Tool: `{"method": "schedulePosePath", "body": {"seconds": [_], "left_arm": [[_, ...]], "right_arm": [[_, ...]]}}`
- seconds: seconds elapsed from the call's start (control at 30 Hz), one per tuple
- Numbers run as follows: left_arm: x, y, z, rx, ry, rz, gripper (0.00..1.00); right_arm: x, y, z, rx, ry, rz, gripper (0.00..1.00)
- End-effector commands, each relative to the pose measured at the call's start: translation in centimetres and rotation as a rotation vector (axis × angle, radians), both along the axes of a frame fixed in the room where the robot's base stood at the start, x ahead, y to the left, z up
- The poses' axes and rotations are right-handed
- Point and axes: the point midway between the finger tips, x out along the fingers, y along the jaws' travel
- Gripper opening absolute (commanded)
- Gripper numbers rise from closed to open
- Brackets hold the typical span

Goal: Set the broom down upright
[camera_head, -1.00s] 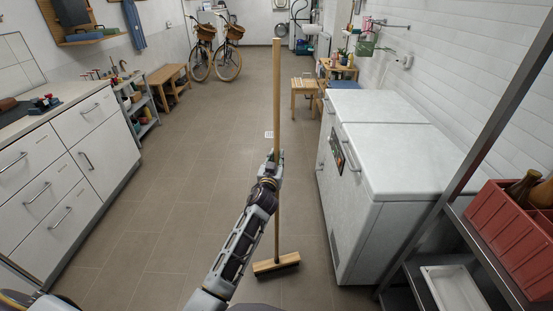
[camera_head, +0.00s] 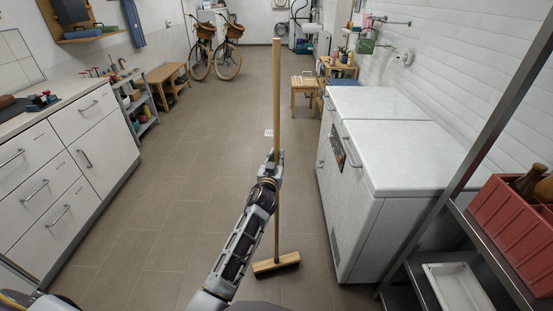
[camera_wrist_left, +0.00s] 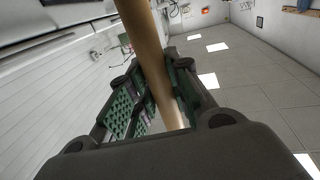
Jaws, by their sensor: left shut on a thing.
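The broom (camera_head: 277,90) stands about upright in the middle of the head view, with a long wooden handle and a wooden head (camera_head: 276,264) with dark bristles at the bottom. The head appears at floor level; I cannot tell whether the bristles touch the floor. My left gripper (camera_head: 275,157) is shut on the handle around its middle. In the left wrist view the handle (camera_wrist_left: 150,50) runs between the green-padded fingers (camera_wrist_left: 160,98). My right gripper is not in view.
A white chest freezer (camera_head: 390,160) stands close on the right, with a metal shelf holding a red crate (camera_head: 510,235) nearer me. White drawers (camera_head: 60,170) line the left. A wooden stool (camera_head: 305,95) and bicycles (camera_head: 215,50) are farther back. The tiled floor (camera_head: 190,160) between is clear.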

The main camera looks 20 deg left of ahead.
Motion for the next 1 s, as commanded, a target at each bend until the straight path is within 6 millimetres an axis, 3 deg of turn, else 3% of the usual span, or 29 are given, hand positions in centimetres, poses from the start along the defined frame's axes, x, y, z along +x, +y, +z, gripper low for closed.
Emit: {"method": "schedulePosePath", "body": {"seconds": [0.37, 0.4, 0.6, 1.0], "left_arm": [[0.0, 0.0, -0.6, 0.000, -0.006, -0.001, 0.00], [0.0, 0.0, -0.5, 0.001, -0.006, -0.001, 0.22], [0.0, 0.0, -0.6, 0.000, -0.003, 0.000, 0.45], [-0.2, 0.0, -1.0, 0.000, 0.003, 0.001, 0.45]], "right_arm": [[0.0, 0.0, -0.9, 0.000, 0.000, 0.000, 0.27], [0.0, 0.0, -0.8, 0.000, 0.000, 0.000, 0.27], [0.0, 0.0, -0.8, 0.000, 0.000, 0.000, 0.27], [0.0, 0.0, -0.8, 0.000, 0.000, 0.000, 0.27]]}}
